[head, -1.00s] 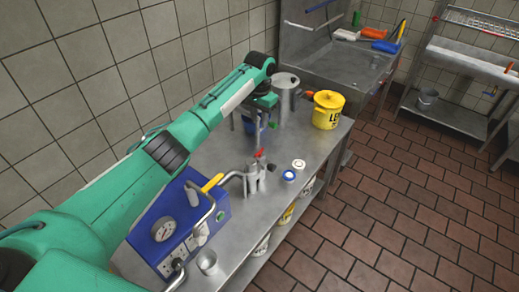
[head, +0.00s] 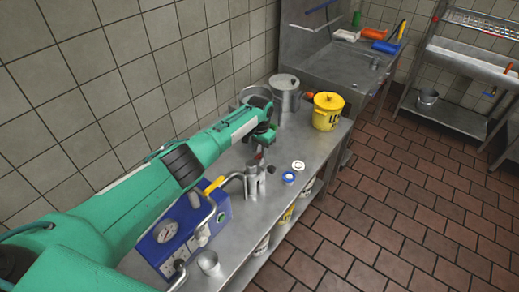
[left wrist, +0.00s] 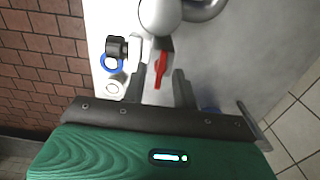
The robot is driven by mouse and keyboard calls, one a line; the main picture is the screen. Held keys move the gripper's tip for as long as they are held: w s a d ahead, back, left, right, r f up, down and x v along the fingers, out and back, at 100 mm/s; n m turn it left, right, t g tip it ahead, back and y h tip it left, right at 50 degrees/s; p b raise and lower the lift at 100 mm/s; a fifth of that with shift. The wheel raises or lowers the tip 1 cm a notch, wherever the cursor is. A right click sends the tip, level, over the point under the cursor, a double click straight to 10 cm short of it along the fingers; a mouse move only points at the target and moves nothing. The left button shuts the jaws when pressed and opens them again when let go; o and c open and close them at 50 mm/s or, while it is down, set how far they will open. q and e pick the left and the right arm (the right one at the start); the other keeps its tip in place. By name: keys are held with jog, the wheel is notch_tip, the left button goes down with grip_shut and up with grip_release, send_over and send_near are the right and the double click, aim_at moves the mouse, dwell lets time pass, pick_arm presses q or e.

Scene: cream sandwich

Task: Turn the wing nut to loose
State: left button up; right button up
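The wing nut (left wrist: 160,66) is a small red piece on a grey metal fitting, the steel machine part (head: 254,182) on the worktop. In the head view only a little red shows, just under my left gripper (head: 262,148). In the left wrist view my left gripper (left wrist: 160,80) is open, with one finger on each side of the red piece. A gap shows on both sides, and I see no clear contact. The fingers are mostly hidden in the head view. My right gripper is in neither view.
A blue control box (head: 170,240) with a gauge stands near my arm. A blue-rimmed lid (head: 288,177) and a white one (head: 298,165) lie right of the fitting. A yellow bucket (head: 327,112) and steel pot (head: 285,94) stand farther back. Tiled wall is at left.

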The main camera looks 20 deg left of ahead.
pick_arm(q)
jog(key=shift+f, duration=0.25)
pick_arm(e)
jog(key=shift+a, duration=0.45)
pick_arm(q)
grip_shut()
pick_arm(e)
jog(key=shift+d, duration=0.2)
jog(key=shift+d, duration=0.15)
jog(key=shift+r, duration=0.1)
